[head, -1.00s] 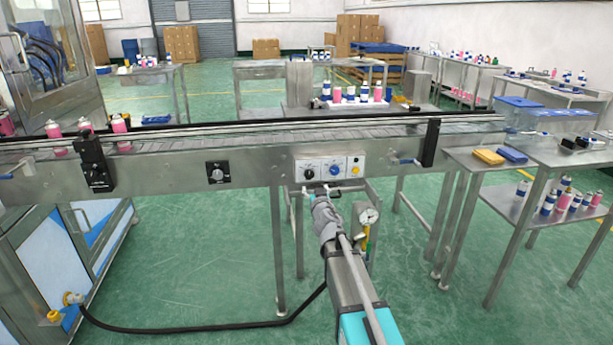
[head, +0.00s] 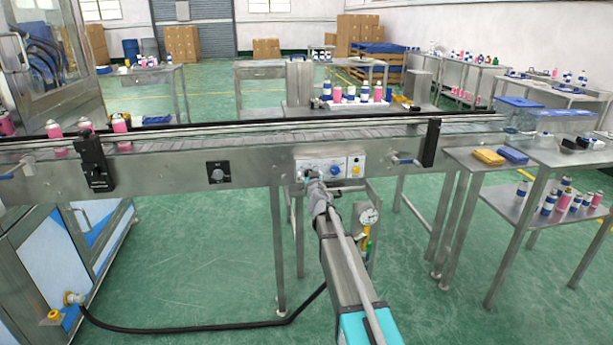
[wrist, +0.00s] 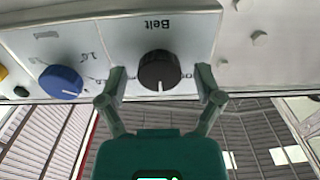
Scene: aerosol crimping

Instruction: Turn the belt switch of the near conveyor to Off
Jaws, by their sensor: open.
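The belt switch (wrist: 159,71) is a round black knob under an upside-down "Belt" label in the wrist view. Its white pointer mark points down in that picture. The position words beside it are too small or covered to read surely. My gripper (wrist: 162,88) is open, one finger on each side of the knob, with gaps visible between fingers and knob. In the head view my gripper (head: 312,176) is at the left part of the white control panel (head: 346,163) on the near conveyor (head: 260,165) and mostly hides the switch.
A blue knob (wrist: 61,83) sits beside the belt switch on the panel; a yellow button (head: 355,170) is farther right. A pressure gauge (head: 369,216) is below the panel, close to my arm.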

